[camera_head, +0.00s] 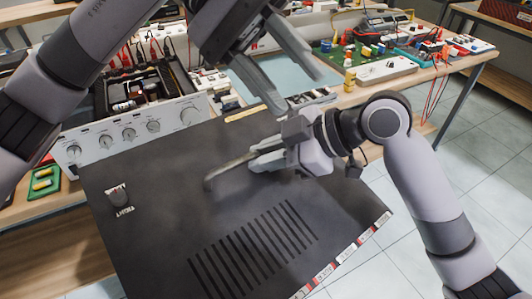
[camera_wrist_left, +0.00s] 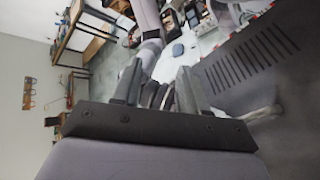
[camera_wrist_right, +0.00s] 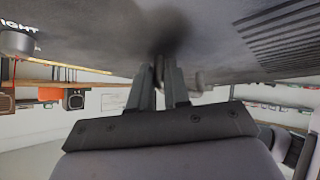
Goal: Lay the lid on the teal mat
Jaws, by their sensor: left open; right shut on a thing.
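The dark lid (camera_head: 230,210), with a row of slots, a knob marked RIGHT (camera_head: 118,197) and a bar handle (camera_head: 228,170), fills the lower middle of the head view. It extends over the bench's front edge and the floor. My right gripper (camera_head: 254,159) is shut on the bar handle; the closed fingers also show against the lid in the right wrist view (camera_wrist_right: 163,80). My left gripper (camera_head: 297,88) is open and empty beyond the lid, over the pale teal mat (camera_head: 265,78), which it partly hides. The lid's slots also show in the left wrist view (camera_wrist_left: 250,55).
The hi-fi's knobbed front panel (camera_head: 135,132) and open dark case (camera_head: 150,85) stand at the left on the wooden bench (camera_head: 440,75). A green board (camera_head: 345,53), a white strip (camera_head: 385,70) and electronics crowd the right side. Tiled floor (camera_head: 480,150) is clear.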

